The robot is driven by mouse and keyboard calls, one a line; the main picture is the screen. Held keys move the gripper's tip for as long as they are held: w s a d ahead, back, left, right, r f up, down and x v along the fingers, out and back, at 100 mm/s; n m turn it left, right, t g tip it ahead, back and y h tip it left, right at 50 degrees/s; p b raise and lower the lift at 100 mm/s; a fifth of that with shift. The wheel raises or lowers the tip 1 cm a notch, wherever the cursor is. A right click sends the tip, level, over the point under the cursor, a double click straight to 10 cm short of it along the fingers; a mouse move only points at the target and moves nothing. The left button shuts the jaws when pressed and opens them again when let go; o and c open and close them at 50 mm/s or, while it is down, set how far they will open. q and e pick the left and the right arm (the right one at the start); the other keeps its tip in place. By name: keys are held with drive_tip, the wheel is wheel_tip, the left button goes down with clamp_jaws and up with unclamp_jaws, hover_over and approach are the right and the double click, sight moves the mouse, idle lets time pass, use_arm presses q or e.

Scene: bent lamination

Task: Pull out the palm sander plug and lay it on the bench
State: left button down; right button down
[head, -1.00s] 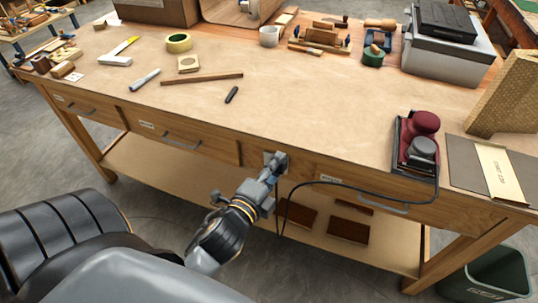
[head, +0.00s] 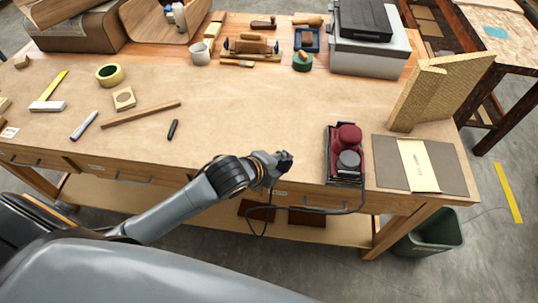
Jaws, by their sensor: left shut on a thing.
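The dark red and grey palm sander (head: 347,148) rests in a black tray at the bench's front edge, right of centre. Its black cable (head: 345,211) runs along the bench front and hangs in a loop below my left gripper. My left gripper (head: 285,161) is over the front part of the workbench (head: 235,125), left of the sander, clear of the bench front. It is shut on the plug, a small dark piece mostly hidden by the fingers. The socket on the bench front is hidden behind my left arm. My right gripper is not in view.
A black marker (head: 172,129), a wooden strip (head: 140,114) and a tape roll (head: 110,75) lie to the left. A brown folder (head: 440,177) lies right of the sander. A white mug (head: 200,53) and plane (head: 250,46) stand behind. The bench middle is bare.

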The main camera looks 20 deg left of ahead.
use_arm(q)
drive_tip(key=shift+g+y, duration=0.3)
drive_tip(key=shift+g, duration=0.5)
drive_tip(key=w+a+f, duration=0.1)
drive_tip(key=a, duration=0.2)
drive_tip(key=w+a+f+p, duration=0.1)
drive_tip(key=a, duration=0.2)
drive_tip(key=w+a+p, duration=0.1)
drive_tip(key=a, duration=0.2)
drive_tip(key=shift+w+a+f, duration=0.2)
drive_tip(key=shift+a+f, duration=0.05)
drive_tip(key=shift+f, duration=0.15)
drive_tip(key=w+a+n+g, duration=0.1)
drive_tip(key=w+a, duration=0.1)
drive_tip(key=a, duration=0.8)
drive_tip(key=shift+y, duration=0.4)
wheel_tip(320, 180, down, 5)
drive_tip(key=b, duration=0.5)
drive_tip(key=shift+s+f+b, duration=0.1)
drive_tip(key=shift+f+b, duration=0.1)
drive_tip(key=shift+b, duration=0.1)
drive_tip(key=shift+f, duration=0.2)
drive_tip(key=c, duration=0.8)
unclamp_jaws()
